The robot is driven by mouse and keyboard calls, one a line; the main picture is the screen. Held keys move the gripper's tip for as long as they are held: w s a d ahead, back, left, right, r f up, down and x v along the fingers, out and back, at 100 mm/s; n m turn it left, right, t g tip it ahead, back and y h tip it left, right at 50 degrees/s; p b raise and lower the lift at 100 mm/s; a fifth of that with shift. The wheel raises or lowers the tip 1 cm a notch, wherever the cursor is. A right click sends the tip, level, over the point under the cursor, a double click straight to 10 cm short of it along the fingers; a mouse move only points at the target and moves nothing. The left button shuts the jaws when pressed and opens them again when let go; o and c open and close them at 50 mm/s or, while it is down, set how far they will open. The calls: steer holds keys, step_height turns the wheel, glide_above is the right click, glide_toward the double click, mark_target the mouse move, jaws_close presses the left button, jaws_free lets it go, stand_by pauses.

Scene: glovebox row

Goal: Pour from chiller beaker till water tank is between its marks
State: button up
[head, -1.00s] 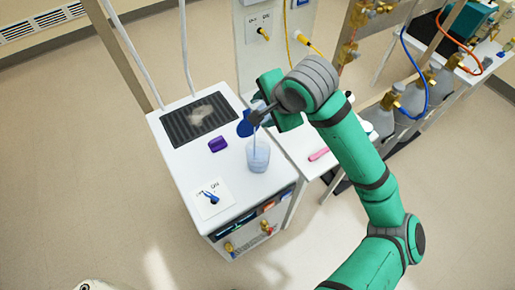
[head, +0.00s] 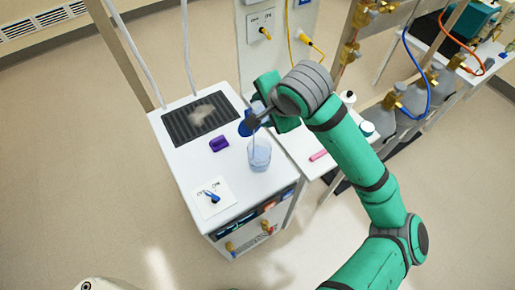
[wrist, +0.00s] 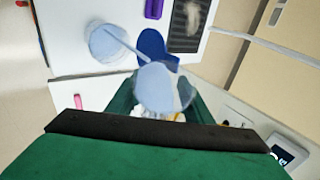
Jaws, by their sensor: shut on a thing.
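My gripper (head: 258,116) is shut on the chiller beaker, tilted above the white chiller cabinet (head: 175,172). In the wrist view the beaker (wrist: 163,90) shows pale blue liquid between my jaws, with a dark blue part (wrist: 152,45) beside it. A thin pale stream runs from the beaker into the water tank (head: 260,157), a clear cup upright on the cabinet top. The tank also shows in the wrist view (wrist: 107,44), with pale blue liquid inside. Its marks are too small to read, so I cannot tell the level against them.
A purple block (head: 219,144), a dark grille (head: 201,117) and a switch plate (head: 214,196) are on the cabinet top. A pink object (head: 318,155) lies on the surface to the right. Grey bottles (head: 411,100) stand further right. Floor on the left is open.

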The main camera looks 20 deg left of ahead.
steer(key=shift+w+d, duration=0.25)
steer(key=shift+d, duration=0.45)
steer(key=shift+s+a, duration=0.2)
steer(key=shift+a, duration=0.2)
steer(key=shift+w+d, duration=0.1)
steer(key=shift+d, duration=0.2)
steer(key=shift+a+f, duration=0.1)
steer(key=shift+a, duration=0.2)
steer(key=shift+t, duration=0.3)
steer(key=shift+w+d+f+t, duration=0.15)
steer(key=shift+d+f+t, duration=0.05)
steer(key=shift+t, duration=0.1)
